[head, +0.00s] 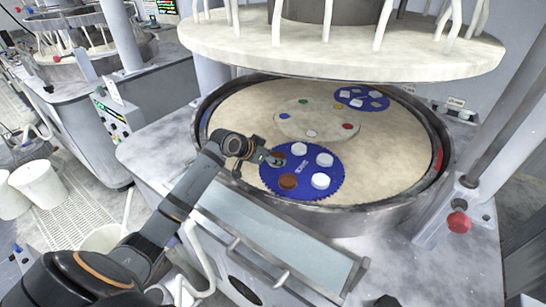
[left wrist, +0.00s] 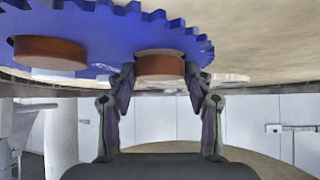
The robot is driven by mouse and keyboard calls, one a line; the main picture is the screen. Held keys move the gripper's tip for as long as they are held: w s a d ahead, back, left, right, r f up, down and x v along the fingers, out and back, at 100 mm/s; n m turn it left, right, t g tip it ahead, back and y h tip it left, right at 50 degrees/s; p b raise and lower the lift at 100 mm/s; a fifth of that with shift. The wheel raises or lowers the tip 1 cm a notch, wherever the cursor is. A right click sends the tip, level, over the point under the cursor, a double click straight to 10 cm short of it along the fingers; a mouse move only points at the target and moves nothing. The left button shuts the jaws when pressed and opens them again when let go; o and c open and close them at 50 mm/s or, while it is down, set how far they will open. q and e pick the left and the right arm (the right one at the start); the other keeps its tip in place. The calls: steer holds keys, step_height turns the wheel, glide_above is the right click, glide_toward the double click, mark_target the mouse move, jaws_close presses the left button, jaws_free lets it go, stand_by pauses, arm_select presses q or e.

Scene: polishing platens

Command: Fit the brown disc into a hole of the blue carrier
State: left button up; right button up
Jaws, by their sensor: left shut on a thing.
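The blue carrier (head: 303,170) is a toothed disc lying on the near part of the round beige platen. My left gripper (head: 273,158) is at the carrier's left edge, shut on a brown disc (left wrist: 160,67). In the left wrist view that disc is between the two fingertips, right at the carrier's (left wrist: 100,28) face. I cannot tell whether it is seated in a hole. Another brown disc (head: 288,181) is on the carrier's near side, and also shows in the left wrist view (left wrist: 50,52). White discs (head: 320,181) occupy other places. My right gripper is not in view.
A second blue carrier (head: 362,98) with white pieces lies at the platen's far side. A pale centre plate (head: 315,118) with coloured dots lies between. The raised metal rim (head: 385,217) surrounds the platen, and a large upper plate (head: 340,58) hangs above it.

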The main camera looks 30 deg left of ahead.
arm_select(q)
steer(key=shift+s+f, duration=0.1)
steer(key=shift+f, duration=0.1)
steer(key=o, duration=1.2)
step_height(320, 180, up, 10)
steer(key=shift+f, duration=0.1)
